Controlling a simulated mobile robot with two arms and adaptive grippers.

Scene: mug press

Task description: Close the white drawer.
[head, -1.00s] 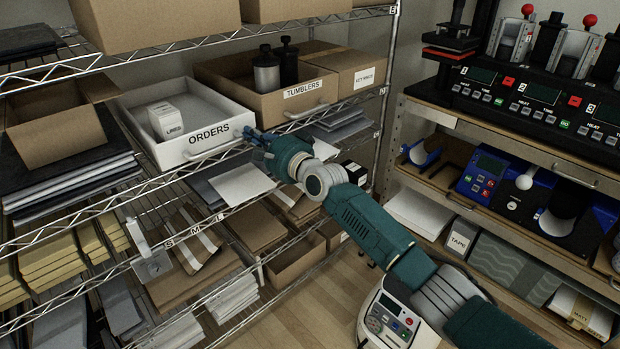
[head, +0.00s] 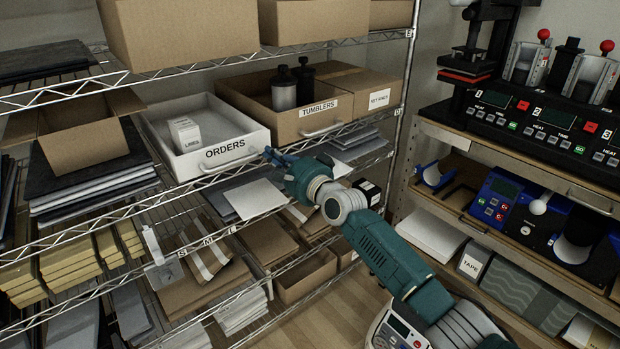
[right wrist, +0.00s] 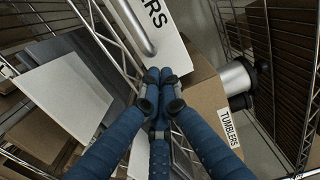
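The white drawer (head: 262,143), labelled ORDERS, sits on the wire shelf at left centre in the head view. It stands open, with its front and part of its inside showing and a small white LIRES box (head: 185,135) in it. A pale bar handle (head: 222,163) is on its front. My right gripper (head: 268,153) is by the drawer's lower right front corner. In the right wrist view its blue fingers (right wrist: 160,78) meet at the tips, with nothing seen between them. They are close to the handle's end (right wrist: 136,28); whether they touch the drawer I cannot tell. My left gripper is not in view.
The cardboard TUMBLERS box (head: 290,125) with dark bottles stands right of the drawer. An open cardboard box (head: 75,147) on dark stacked sheets is to its left. Flat sheets (head: 255,198) lie on the shelf below. The press bench (head: 540,165) is at the right.

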